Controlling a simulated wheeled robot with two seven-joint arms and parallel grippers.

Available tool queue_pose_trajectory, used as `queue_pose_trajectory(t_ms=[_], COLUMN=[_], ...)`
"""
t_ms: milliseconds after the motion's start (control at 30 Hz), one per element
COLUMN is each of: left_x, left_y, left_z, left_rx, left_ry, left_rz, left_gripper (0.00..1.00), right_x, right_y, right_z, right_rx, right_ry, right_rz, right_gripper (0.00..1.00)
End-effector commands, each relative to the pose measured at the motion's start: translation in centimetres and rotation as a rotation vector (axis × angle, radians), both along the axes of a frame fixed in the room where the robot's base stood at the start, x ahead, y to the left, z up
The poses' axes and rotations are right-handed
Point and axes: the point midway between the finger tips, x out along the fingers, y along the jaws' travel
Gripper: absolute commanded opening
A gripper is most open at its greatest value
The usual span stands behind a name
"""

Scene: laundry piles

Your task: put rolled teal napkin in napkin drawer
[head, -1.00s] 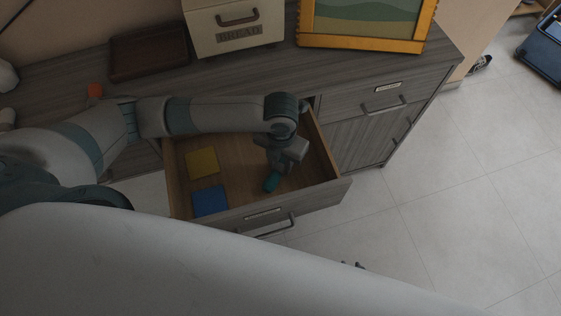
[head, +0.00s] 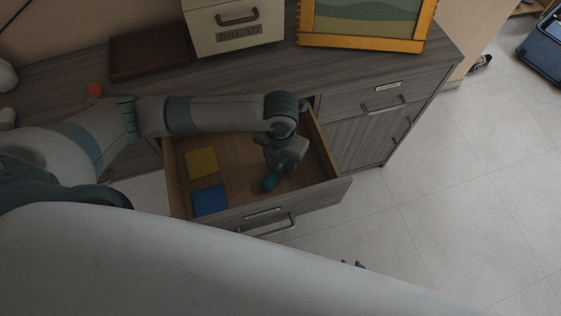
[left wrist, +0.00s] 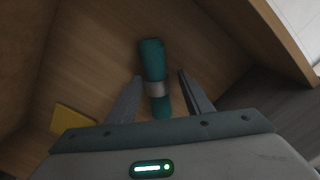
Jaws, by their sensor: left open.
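The rolled teal napkin (head: 271,181) lies on the floor of the open napkin drawer (head: 236,167), toward its front right. It also shows in the left wrist view (left wrist: 152,62), with a light grey ring around it. My left gripper (left wrist: 160,77) is open, with one finger on each side of the napkin and visible gaps to both. In the head view my left gripper (head: 277,172) points down inside the drawer. Only dark tips of my right gripper (head: 353,265) show past my own pale arm; the rest is hidden.
A yellow folded cloth (head: 202,162) and a blue one (head: 209,200) lie in the drawer's left part. The bread box (head: 236,24), brown tray (head: 148,52) and yellow-framed picture (head: 362,22) stand on the dresser top.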

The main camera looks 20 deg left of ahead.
Motion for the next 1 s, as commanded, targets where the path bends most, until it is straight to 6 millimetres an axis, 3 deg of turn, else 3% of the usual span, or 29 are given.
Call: queue_pose_trajectory(t_ms=[167, 633, 800, 1000], left_x=[0.1, 0.1, 0.1, 0.0], left_y=[0.0, -0.1, -0.1, 0.0], left_z=[2.0, 9.9, 11.3, 11.7], left_rx=[-0.001, -0.002, -0.001, -0.001], left_ry=[-0.003, -0.003, -0.001, 0.0], left_rz=[-0.002, -0.001, -0.001, 0.0], left_gripper=[0.46, 0.46, 0.46, 0.46], right_x=[-0.2, -0.5, -0.6, -0.7], right_y=[-0.1, -0.4, -0.4, -0.5], right_z=[-0.2, -0.3, -0.4, -0.5], right_rx=[-0.002, -0.006, -0.007, -0.009], right_ry=[0.008, 0.021, 0.027, 0.03], right_rz=[-0.001, -0.003, -0.003, -0.003], right_gripper=[0.31, 0.31, 0.31, 0.31])
